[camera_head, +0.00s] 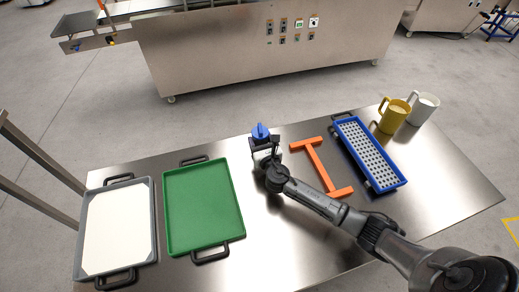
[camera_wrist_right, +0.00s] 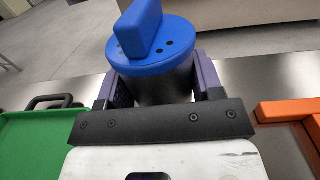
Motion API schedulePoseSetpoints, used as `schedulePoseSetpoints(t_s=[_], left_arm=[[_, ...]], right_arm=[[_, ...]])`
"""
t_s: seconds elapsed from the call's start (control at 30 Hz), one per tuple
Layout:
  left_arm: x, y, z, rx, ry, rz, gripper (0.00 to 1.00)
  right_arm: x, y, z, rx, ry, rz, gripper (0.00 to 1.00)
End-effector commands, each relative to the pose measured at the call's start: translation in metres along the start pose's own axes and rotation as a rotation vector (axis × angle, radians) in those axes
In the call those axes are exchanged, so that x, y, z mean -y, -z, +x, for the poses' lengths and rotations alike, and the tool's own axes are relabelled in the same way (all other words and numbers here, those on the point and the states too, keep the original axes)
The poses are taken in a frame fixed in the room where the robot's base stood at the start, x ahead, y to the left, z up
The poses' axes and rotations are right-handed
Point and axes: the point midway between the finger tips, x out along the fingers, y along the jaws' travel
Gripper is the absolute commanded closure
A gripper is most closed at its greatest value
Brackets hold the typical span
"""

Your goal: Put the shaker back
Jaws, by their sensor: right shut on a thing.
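The shaker (camera_head: 261,132) has a blue lid with a raised blue grip and small holes. In the head view it is upright near the table's far edge, between the green tray and the orange frame. In the right wrist view its blue lid (camera_wrist_right: 152,48) and dark body show between my fingers. My right gripper (camera_head: 265,149) is shut on the shaker's body, with a finger on each side. I cannot tell whether the shaker's base touches the table. My left gripper is not in view.
On the steel table (camera_head: 290,235) lie a green tray (camera_head: 241,215) and a grey tray (camera_head: 152,240) with a white sheet, at left. An orange I-shaped frame (camera_head: 318,165), a blue tray (camera_head: 356,160) with a perforated insert, a yellow mug (camera_head: 393,117) and a white mug (camera_head: 423,109) are at right.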

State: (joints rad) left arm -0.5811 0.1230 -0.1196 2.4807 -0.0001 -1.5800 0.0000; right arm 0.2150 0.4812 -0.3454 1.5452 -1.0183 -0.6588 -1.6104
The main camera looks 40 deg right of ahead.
Motion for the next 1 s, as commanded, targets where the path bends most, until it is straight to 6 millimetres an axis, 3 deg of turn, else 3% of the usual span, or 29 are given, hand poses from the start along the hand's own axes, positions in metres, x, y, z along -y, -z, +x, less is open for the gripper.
schedulePoseSetpoints(t_s=[0.23, 0.5, 0.93, 0.97, 1.0], left_arm=[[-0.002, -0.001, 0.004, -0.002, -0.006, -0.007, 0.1], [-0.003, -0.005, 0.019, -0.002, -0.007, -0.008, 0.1], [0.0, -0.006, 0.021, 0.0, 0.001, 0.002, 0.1], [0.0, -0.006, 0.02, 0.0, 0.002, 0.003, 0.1], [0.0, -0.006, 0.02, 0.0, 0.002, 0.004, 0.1]], right_arm=[[-0.003, 0.008, 0.003, 0.002, 0.0, 0.0, 0.69], [-0.003, 0.042, 0.002, -0.001, 0.001, 0.0, 0.69], [-0.003, 0.045, 0.002, 0.001, 0.0, -0.001, 0.69], [-0.003, 0.045, 0.002, 0.0, 0.0, -0.001, 0.37], [-0.003, 0.044, 0.002, 0.0, 0.0, -0.001, 0.33]])
